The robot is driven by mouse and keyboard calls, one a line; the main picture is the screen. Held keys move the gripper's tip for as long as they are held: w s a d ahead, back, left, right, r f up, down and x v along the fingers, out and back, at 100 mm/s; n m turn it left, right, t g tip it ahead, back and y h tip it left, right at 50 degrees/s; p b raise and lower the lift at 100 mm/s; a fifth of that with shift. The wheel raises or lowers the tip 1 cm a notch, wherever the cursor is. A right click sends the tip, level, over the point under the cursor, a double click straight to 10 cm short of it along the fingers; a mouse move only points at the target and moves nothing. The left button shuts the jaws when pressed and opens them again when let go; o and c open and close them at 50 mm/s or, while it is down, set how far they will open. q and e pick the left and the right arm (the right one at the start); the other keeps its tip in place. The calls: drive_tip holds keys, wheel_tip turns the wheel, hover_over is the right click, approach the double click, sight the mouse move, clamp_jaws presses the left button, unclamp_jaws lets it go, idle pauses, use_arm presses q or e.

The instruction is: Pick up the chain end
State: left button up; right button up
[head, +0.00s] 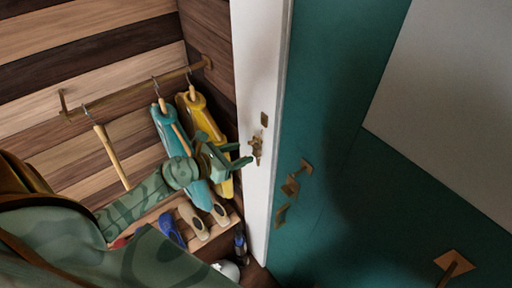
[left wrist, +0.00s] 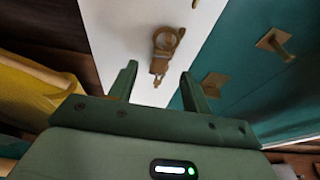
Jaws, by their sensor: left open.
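A small brass chain end (head: 256,147) hangs against the white door post. In the left wrist view the brass piece (left wrist: 164,42) shows as a ring with a narrower part hanging below it. My left gripper (head: 243,156), green, is open and empty just left of the chain end. In the left wrist view its two fingers (left wrist: 159,72) point at the white post, and the lower tip of the brass piece appears between them. I cannot tell how much depth is left between fingertips and brass. My right gripper is not in view.
A teal door (head: 340,205) with brass fittings (head: 292,185) stands right of the white post (head: 256,60). On the left, teal and yellow garments (head: 192,105) hang from a brass rail (head: 130,92) by the wooden wall. Shoes (head: 193,219) rest on a slatted rack below.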

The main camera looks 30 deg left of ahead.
use_arm(q)
drive_tip(key=x, duration=0.4)
drive_tip(key=shift+w+d+f, duration=0.1)
drive_tip(key=shift+w+d, duration=0.15)
drive_tip(key=shift+w, duration=0.05)
drive_tip(key=shift+s, duration=0.15)
drive_tip(key=c, duration=1.1)
clamp_jaws()
drive_tip(key=shift+r, duration=0.3)
drive_tip(key=b, duration=0.8)
approach(254, 148)
drive_tip(key=s+a+f, duration=0.1)
drive_tip(key=s+a, duration=0.2)
drive_tip(key=s, duration=0.6)
drive_tip(key=shift+a+f, duration=0.2)
drive_tip(key=shift+a, duration=0.2)
